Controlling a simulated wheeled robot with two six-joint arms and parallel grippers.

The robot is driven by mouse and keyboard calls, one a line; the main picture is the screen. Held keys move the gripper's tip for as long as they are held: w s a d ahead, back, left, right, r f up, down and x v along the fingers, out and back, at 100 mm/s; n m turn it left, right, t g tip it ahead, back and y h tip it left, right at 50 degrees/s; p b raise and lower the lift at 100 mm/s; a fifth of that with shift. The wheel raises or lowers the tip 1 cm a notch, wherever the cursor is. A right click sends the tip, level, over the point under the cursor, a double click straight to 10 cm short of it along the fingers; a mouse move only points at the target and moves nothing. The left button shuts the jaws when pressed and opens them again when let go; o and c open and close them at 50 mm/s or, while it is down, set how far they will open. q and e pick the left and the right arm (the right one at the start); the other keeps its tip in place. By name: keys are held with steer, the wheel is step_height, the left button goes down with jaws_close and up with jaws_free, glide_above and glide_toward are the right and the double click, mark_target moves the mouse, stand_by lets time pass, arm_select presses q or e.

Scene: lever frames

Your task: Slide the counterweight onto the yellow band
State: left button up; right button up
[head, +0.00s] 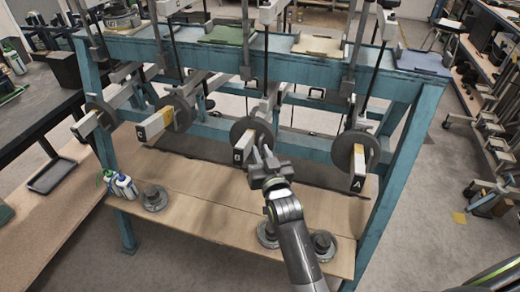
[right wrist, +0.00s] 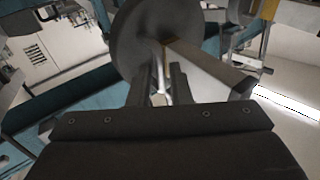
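Several levers hang in a blue frame, each with a dark round counterweight. The counterweight (head: 249,133) on the lever marked B is beside my right gripper (head: 263,163). In the right wrist view this grey disc (right wrist: 170,30) fills the top, with the lever bar (right wrist: 212,68) running out to the lower right. My right fingers (right wrist: 159,80) point at the disc; a pale gap shows between them, and I cannot tell whether they touch it. At lever B the yellow band is mostly hidden; only a thin yellowish line shows by the disc. My left gripper is out of view.
Lever A's disc (head: 356,150) is to the right and lever C's disc (head: 174,113) to the left. Loose round weights (head: 154,198) and bottles (head: 124,186) stand on the wooden shelf (head: 210,215). The blue post (head: 385,170) bounds the right side.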

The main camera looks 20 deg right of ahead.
steer(key=shift+s+r, duration=0.1)
steer(key=shift+s, duration=0.1)
jaws_close()
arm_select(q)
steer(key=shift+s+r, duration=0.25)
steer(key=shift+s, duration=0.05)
arm_select(e)
steer(key=shift+w+d, duration=0.1)
jaws_free()
steer(key=shift+w, duration=0.1)
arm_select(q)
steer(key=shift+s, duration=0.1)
